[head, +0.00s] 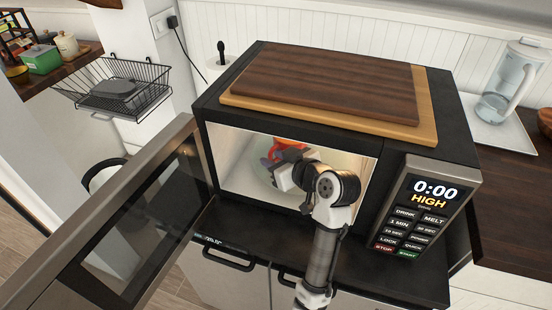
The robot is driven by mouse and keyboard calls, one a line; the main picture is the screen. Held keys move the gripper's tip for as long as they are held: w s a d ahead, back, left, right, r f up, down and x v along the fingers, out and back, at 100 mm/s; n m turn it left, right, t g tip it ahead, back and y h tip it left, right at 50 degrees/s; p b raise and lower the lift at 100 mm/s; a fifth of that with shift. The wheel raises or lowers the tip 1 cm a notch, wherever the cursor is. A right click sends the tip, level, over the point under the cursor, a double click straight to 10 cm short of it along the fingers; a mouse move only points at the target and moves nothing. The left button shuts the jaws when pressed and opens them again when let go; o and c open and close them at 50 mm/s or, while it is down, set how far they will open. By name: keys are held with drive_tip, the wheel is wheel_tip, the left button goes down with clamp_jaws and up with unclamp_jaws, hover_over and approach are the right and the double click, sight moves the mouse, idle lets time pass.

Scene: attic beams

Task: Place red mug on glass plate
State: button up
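The microwave (396,150) stands on the counter with its door (115,225) swung open to the left. Inside its lit cavity I see part of a red mug (287,144), mostly hidden by my gripper. A pale round glass plate (345,163) shows behind and beside my gripper on the cavity floor. My gripper (277,172) reaches inside the microwave, right at the mug. Its fingers are largely hidden, so I cannot tell whether they hold the mug or whether the mug touches the plate.
Two wooden cutting boards (325,85) lie on top of the microwave. The open door and the cavity walls close in around my arm. A water pitcher (510,82) stands on a white tray (497,130) at right. A wire basket (115,85) hangs at left.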

drive_tip(key=shift+r, duration=0.15)
drive_tip(key=shift+s+d+r, duration=0.1)
drive_tip(key=shift+s+d, duration=0.05)
drive_tip(key=b+v, duration=0.2)
drive_tip(key=v, duration=0.9)
drive_tip(key=shift+s+r, duration=0.2)
drive_tip(key=shift+d, duration=0.1)
